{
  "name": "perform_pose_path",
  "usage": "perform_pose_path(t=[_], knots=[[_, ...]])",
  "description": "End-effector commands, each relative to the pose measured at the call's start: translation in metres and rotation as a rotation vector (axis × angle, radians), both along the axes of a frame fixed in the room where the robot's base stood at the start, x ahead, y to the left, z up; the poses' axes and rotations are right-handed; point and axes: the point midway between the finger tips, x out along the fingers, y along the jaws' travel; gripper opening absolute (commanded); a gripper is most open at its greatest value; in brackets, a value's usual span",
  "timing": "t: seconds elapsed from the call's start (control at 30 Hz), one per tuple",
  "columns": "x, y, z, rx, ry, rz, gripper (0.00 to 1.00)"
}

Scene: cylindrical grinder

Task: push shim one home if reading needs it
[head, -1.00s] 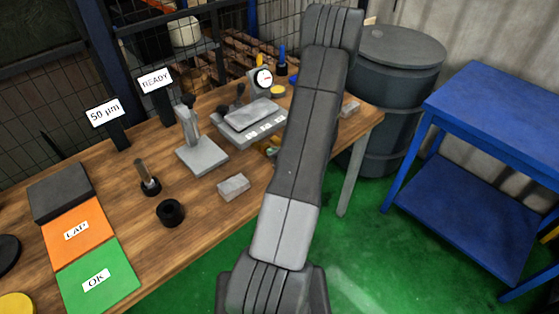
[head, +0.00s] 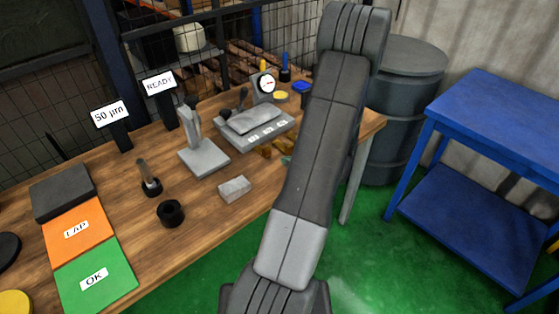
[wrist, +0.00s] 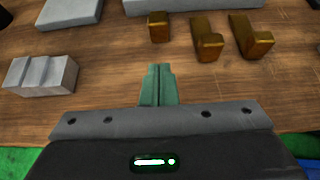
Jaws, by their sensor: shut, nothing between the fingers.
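Several brass shims stand in the wrist view: a short one (wrist: 158,27) at left, an L-shaped one (wrist: 207,42) in the middle and another (wrist: 251,36) at right. They are at the front of a grey fixture (wrist: 192,5); I cannot tell which is shim one or how deep each sits. In the head view the fixture (head: 254,133) carries small white labels, too small to read. My gripper (wrist: 157,72) has teal fingers, shut and empty, in front of the shims and apart from them. The dial gauge (head: 267,84) shows a needle; its reading is illegible.
A grey notched block (head: 235,189) and a grey stand (head: 203,157) are left of the fixture. Signs read 50 µm (head: 110,114) and READY (head: 159,85). LAP (head: 76,229) and OK (head: 95,275) pads lie at left. A blue table (head: 500,110) stands right.

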Motion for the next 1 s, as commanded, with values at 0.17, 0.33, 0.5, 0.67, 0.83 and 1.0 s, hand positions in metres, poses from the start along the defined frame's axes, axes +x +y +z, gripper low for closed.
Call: perform_pose_path(t=[0.17,0.33,0.5,0.67,0.83,1.0], knots=[[-0.024,-0.020,0.016,-0.001,0.000,-0.002,0.00],[-0.038,-0.031,0.027,0.000,0.001,0.000,0.00],[-0.043,-0.034,0.031,0.000,0.002,0.000,0.00],[-0.044,-0.034,0.031,0.000,0.003,0.001,0.00],[-0.043,-0.034,0.030,0.000,0.003,0.001,0.00],[-0.036,-0.027,0.025,0.001,0.004,0.004,0.00]])
